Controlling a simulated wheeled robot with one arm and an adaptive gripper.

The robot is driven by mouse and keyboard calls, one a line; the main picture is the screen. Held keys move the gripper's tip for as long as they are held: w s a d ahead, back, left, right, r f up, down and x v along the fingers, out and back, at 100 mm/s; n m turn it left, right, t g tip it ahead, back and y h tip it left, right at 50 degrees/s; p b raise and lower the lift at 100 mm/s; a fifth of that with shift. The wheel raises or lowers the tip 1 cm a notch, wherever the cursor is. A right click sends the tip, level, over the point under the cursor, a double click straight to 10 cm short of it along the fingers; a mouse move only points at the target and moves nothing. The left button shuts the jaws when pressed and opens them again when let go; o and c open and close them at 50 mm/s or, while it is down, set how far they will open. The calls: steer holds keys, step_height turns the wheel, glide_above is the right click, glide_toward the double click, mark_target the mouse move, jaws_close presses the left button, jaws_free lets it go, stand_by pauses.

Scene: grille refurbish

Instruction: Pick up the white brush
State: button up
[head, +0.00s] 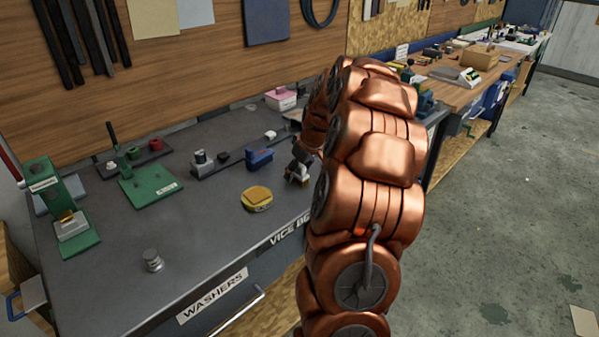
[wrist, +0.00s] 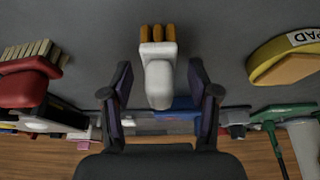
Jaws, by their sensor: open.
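The white brush (wrist: 160,82) shows in the middle of the wrist view, with a rounded white body and orange-brown bristles at the top of the picture. My gripper (wrist: 162,88) is open, with one dark finger on each side of the white body. A gap shows between each finger and the brush, so it is not gripped.
A red brush (wrist: 25,88) with pale bristles lies left in the wrist view. A round yellow pad (wrist: 265,62) is at its right. In the head view, a blue block-like tool (head: 260,159) and green stands (head: 150,187) stand on the grey bench (head: 205,225).

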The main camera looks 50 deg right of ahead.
steer(key=shift+w+f, duration=0.15)
steer(key=shift+f, duration=0.15)
jaws_close()
stand_by(0.3)
